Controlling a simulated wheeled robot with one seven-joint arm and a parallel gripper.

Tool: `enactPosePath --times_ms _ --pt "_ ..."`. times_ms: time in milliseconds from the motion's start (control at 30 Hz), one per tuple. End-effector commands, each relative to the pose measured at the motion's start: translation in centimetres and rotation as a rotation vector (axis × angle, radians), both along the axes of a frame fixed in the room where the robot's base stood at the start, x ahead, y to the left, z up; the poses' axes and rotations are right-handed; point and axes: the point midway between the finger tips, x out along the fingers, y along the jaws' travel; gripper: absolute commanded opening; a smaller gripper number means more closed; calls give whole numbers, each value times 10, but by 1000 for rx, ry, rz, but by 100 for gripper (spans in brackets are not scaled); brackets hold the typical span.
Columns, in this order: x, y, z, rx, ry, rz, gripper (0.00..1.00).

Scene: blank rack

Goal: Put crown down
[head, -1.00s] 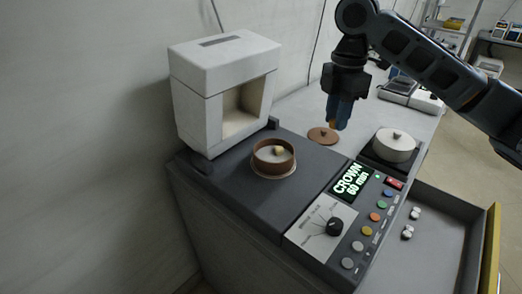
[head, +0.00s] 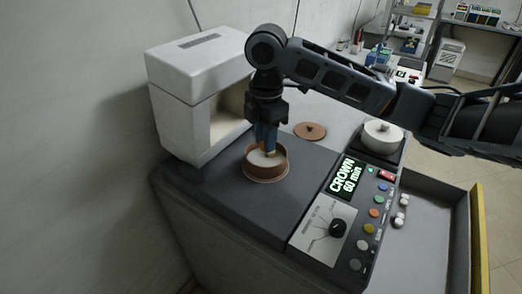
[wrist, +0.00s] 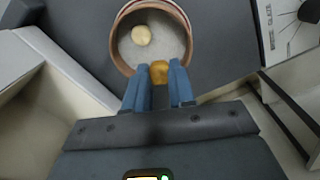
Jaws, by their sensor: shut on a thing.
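My gripper (head: 265,150) points down over the brown round dish (head: 249,174). In the wrist view, its blue fingers (wrist: 160,75) are shut on a small gold crown (wrist: 159,70). The crown shows at the near rim of the dish (wrist: 120,52); I cannot tell its exact height above the dish floor. The dish has a pale grainy floor, and a pale yellow crown-like piece (wrist: 141,35) lies in it, apart from the held one. That piece is hidden behind my fingers in the head view.
A white furnace (head: 180,105) with an open front stands close left of my gripper. A brown lid (head: 310,129) lies behind the dish. A white lidded pot (head: 383,138) stands right. The panel display (head: 347,177) reads "CROWN 60 min".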

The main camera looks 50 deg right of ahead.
Motion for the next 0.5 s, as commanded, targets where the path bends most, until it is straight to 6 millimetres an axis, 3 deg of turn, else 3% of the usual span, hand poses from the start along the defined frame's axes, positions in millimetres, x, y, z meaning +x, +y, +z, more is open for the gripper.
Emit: enactPosePath --times_ms 267,500 --pt "6 9 -14 0 0 -2 0" --pt "6 9 -44 0 -1 -2 0"
